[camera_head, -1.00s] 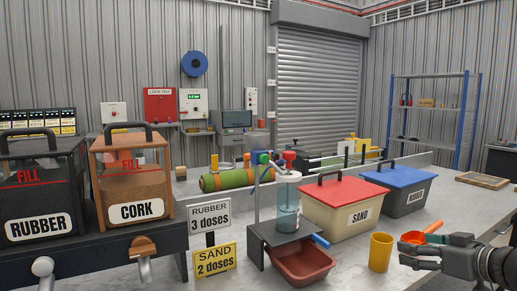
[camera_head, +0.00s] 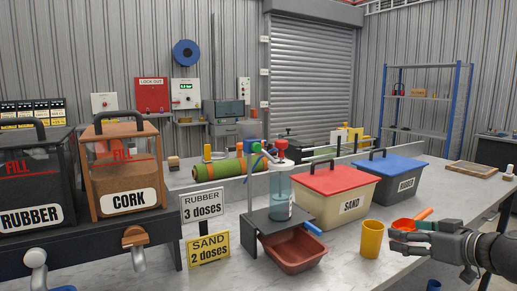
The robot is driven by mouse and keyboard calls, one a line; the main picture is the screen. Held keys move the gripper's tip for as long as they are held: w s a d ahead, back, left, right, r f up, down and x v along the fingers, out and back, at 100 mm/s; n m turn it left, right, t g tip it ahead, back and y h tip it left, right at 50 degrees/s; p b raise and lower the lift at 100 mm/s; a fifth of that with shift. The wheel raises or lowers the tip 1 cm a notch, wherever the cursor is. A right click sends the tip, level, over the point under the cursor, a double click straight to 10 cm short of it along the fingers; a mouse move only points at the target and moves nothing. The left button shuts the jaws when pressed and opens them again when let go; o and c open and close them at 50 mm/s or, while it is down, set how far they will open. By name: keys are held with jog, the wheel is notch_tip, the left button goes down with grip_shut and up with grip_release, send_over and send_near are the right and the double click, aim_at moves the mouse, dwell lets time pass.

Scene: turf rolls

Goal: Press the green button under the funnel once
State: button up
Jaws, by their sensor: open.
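A clear cylinder (camera_head: 281,195) with a red knob on top stands on a black stand (camera_head: 290,224) in the middle of the bench. A small green round part (camera_head: 256,147) shows at the top of the stand's post, left of the red knob. I cannot tell whether it is a button, and no green button under a funnel is clearly visible. A red tray (camera_head: 292,262) sits under the stand. My gripper (camera_head: 397,241) is open at the right, beside an orange scoop (camera_head: 424,213) and right of a yellow cup (camera_head: 372,240), well apart from the stand.
RUBBER (camera_head: 32,215) and CORK (camera_head: 128,201) bins stand at the left, with signs (camera_head: 207,247) beside them. SAND (camera_head: 340,207) and blue-lidded (camera_head: 402,165) bins stand behind the cup. A green roll (camera_head: 225,167) lies farther back. Bare bench shows between tray and cup.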

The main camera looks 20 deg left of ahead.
grip_shut()
dwell(1.4)
